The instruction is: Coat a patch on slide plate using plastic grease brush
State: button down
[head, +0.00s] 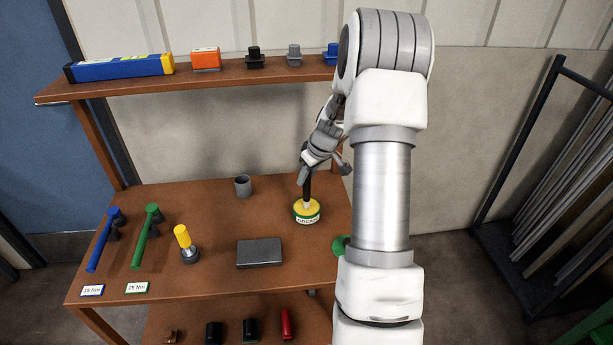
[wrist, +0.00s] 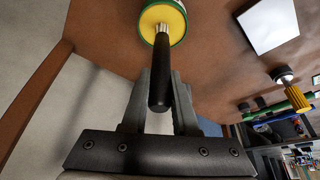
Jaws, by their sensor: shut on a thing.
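My gripper (head: 305,172) is shut on the black handle of the grease brush (head: 307,187). The brush points down, and its lower end meets the yellow top of a round green-and-yellow tin (head: 308,216). I cannot tell how deep the bristles sit in it. In the wrist view the black handle (wrist: 160,75) lies between the two fingers, with the tin (wrist: 177,25) beyond it. The slide plate (head: 259,253), a flat dark grey block, lies on the bench left of and nearer than the tin. It looks bright white in the wrist view (wrist: 268,25).
A grey cup (head: 243,186) stands behind and left of the tin. A yellow-handled tool (head: 185,240) and blue (head: 103,240) and green (head: 146,235) wrenches lie to the left. An upper shelf (head: 225,76) overhangs the back. A green round thing (head: 339,246) is partly hidden by my arm.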

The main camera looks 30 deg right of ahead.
jog(key=shift+r+p, duration=1.55)
jog(key=shift+r, duration=1.9)
jog(key=s+a+f, duration=0.2)
jog(key=s+a, duration=0.1)
jog(key=a, duration=0.5)
jog(key=s+a+f+m, duration=0.1)
jog(key=s+a+f, duration=0.1)
jog(key=a, duration=0.6)
jog(key=s+a+f+m, duration=0.1)
jog(key=s+a+f, duration=0.1)
jog(key=a, duration=0.7)
jog(key=shift+s+h, duration=0.4)
jog(key=shift+s, duration=0.45)
jog(key=shift+w+r, duration=0.1)
